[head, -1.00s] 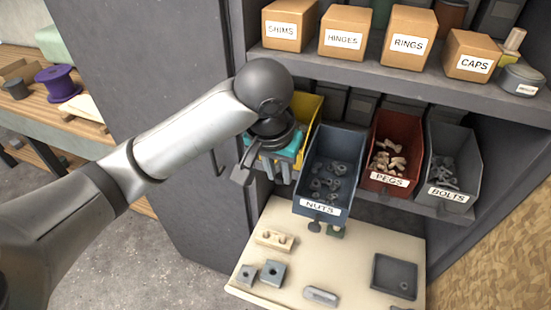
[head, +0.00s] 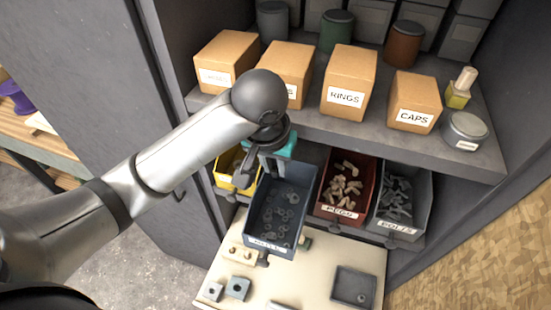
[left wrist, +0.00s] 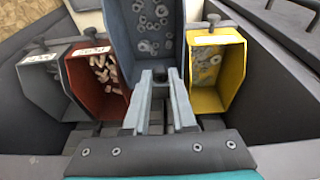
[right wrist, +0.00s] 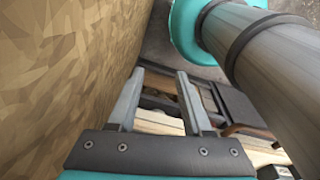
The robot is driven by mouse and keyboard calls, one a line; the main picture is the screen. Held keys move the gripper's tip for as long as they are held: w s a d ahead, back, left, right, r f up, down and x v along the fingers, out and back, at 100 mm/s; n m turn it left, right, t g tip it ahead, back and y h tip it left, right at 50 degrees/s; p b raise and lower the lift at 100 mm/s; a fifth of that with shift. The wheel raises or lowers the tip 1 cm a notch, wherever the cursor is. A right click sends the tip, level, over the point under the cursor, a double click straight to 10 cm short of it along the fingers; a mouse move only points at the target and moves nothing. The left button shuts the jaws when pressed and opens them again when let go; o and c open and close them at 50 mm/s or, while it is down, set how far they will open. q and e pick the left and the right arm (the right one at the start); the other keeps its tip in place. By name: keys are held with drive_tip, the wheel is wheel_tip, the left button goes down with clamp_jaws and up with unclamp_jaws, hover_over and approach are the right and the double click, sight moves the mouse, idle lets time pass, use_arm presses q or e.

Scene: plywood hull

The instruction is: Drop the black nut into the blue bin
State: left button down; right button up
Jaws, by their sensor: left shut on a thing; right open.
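The blue bin (head: 300,215) holds several grey nuts and juts out ahead of its neighbours. It also fills the top middle of the left wrist view (left wrist: 120,35). My left gripper (head: 272,172) is over the bin's rear part, pointing down; its fingertips are hard to see in the head view. In the left wrist view its fingers (left wrist: 160,80) are close together with a small dark thing between them, which looks like the black nut (left wrist: 158,75), mostly hidden. My right gripper (right wrist: 158,85) is open and empty, away from the bins, beside a tan patterned surface.
A yellow bin (head: 226,180) stands left of the blue bin, a red bin (head: 340,213) and a grey bin (head: 397,226) right. Above is a shelf (head: 340,135) with cardboard boxes (head: 350,82). Below is a cream board (head: 310,285) with small blocks and a dark tray (head: 354,287).

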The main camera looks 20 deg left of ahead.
use_arm(q)
wheel_tip(320, 180, down, 5)
drive_tip(key=shift+f, duration=0.15)
use_arm(e)
drive_tip(key=shift+s+a, duration=0.65)
drive_tip(key=shift+s, duration=0.05)
use_arm(q)
drive_tip(key=c, duration=0.7)
unclamp_jaws()
use_arm(e)
drive_tip(key=shift+d, duration=0.25)
use_arm(q)
drive_tip(key=shift+o, duration=0.2)
drive_tip(key=v, duration=1.5)
drive_tip(key=shift+s, duration=0.15)
use_arm(e)
drive_tip(key=shift+f, duration=0.15)
drive_tip(key=shift+s, duration=0.1)
